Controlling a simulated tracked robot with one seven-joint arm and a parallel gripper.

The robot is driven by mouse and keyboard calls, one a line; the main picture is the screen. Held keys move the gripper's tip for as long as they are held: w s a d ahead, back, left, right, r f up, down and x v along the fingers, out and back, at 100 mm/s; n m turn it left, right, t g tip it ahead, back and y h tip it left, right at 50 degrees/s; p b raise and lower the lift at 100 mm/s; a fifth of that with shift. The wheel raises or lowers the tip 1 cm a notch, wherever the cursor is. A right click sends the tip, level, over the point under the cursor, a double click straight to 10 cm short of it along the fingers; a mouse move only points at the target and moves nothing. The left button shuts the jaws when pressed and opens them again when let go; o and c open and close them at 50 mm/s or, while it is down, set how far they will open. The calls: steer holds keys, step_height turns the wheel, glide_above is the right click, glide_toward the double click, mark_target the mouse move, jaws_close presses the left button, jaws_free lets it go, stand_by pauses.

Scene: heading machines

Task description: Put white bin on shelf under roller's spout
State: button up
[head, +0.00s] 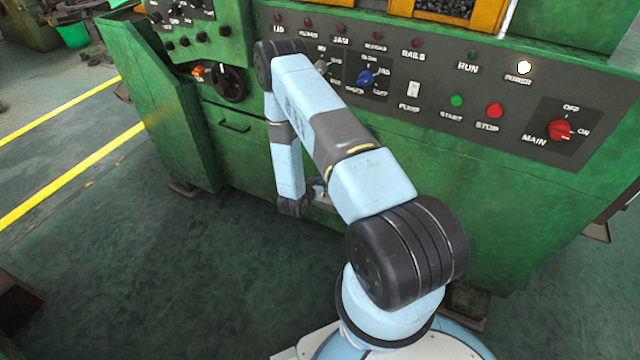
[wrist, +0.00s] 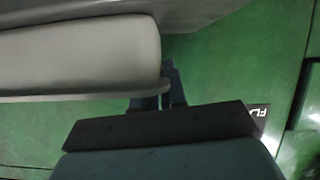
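The white bin (wrist: 80,55) shows pale grey and large in the upper left of the wrist view, cut off by the left edge, so its whole shape is not visible. My gripper (wrist: 168,85) has its two narrow dark fingers close together at the bin's right end; they appear shut on its thin rim, which partly covers them. In the head view my forearm hides most of the gripper and bin in front of the green machine (head: 205,165). The shelf and the roller's spout cannot be made out.
A control panel with knobs and buttons (head: 495,110) spans the machine's upper front. A drawer-like handle (head: 235,126) is left of my arm. Open dark floor (head: 130,260) lies at the left, with yellow lines (head: 70,175). Green machine surface fills the wrist view's background.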

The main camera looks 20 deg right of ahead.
steer(key=o, duration=0.5)
steer(key=v, duration=1.4)
